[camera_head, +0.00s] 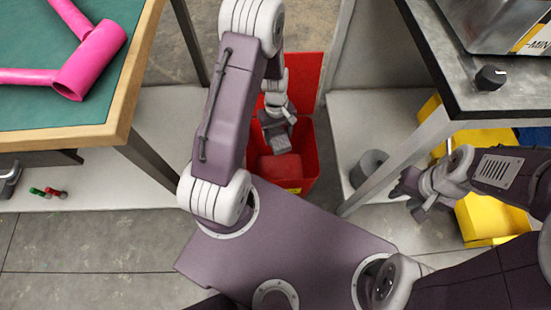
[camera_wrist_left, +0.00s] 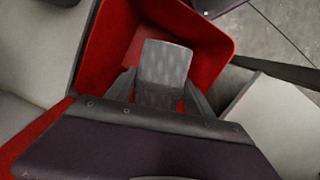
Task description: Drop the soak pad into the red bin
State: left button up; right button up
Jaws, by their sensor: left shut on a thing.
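The red bin (camera_head: 309,160) stands open on the floor between the two tables, with its red lid raised behind it. My left gripper (camera_head: 277,130) is over the bin's opening and shut on the grey soak pad (camera_head: 281,144). In the left wrist view, the textured pad (camera_wrist_left: 165,64) sits between the two fingers, with the bin's red walls (camera_wrist_left: 205,45) around it. The pad's lower end is hidden by the gripper there. My right gripper (camera_head: 416,198) is at the right, away from the bin; its finger gap is unclear.
A green-topped table (camera_head: 45,112) with pink tubes (camera_head: 92,60) is at the left. A dark table (camera_head: 460,95) with a metal machine is at the right. Below it are a grey roll (camera_head: 368,170) and yellow bins (camera_head: 485,220). A lighter red patch shows inside the red bin.

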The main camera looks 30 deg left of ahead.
pick_arm(q)
jog(key=shift+s+d+f, duration=0.1)
jog(key=shift+s+f, duration=0.15)
jog(key=shift+f, duration=0.1)
jog(key=shift+f, duration=0.15)
notch_tip(320, 180, down, 6)
jog(key=b, duration=0.7)
jog(key=o, duration=1.3)
jog(key=shift+c, duration=0.2)
jog(key=r+p, duration=0.2)
jog(key=r, duration=0.1)
jog(key=r+p, duration=0.1)
jog(key=r, duration=0.2)
jog(key=a+r+p, duration=0.1)
jog(key=r+p, duration=0.1)
jog(key=r, duration=0.1)
jog(key=shift+w+r+p, duration=0.15)
jog(key=shift+w+p, duration=0.2)
jog(key=shift+w, duration=0.05)
